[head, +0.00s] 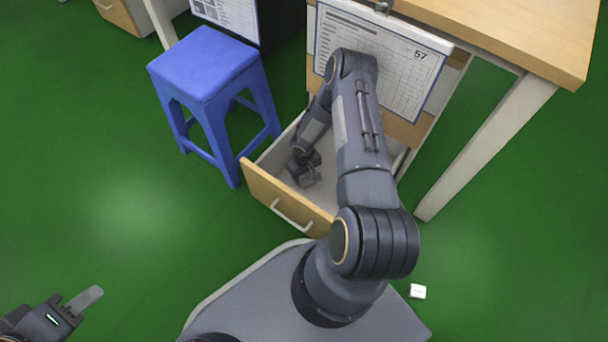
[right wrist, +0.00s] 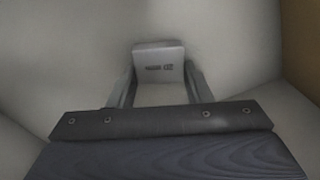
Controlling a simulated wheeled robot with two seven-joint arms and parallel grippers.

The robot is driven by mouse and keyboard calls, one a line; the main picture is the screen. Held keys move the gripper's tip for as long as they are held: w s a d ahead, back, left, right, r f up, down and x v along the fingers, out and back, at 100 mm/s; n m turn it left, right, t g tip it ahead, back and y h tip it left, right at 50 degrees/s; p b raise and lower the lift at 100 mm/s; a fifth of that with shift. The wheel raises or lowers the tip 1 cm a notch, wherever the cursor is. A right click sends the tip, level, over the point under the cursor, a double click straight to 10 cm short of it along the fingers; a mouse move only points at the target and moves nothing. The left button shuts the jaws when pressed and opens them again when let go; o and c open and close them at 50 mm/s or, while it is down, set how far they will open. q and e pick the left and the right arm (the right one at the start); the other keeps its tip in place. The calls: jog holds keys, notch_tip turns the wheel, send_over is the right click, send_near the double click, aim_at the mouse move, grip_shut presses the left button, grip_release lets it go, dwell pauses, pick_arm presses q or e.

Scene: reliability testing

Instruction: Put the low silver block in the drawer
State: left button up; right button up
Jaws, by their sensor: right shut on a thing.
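The low silver block (right wrist: 158,66) shows in the right wrist view as a small grey piece with dark print on its face. My right gripper (right wrist: 158,88) is shut on it, with one finger on each side. In the head view my right gripper (head: 310,178) is down inside the pulled-out drawer (head: 268,193), which has a wooden front and pale inside. The block is hard to make out there. I cannot tell whether it touches the drawer floor. My left gripper (head: 82,300) is at the bottom left, over the green floor, away from the drawer; its finger gap is unclear.
A blue stool (head: 205,65) stands close to the drawer's left side. A wooden-topped desk (head: 510,35) is at the upper right. A sheet with a table (head: 400,70) hangs above the drawer. A small white block (head: 418,291) lies on the floor at the right.

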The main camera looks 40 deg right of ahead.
jog(key=shift+f, duration=0.15)
jog(key=o, duration=1)
jog(key=shift+o, duration=0.2)
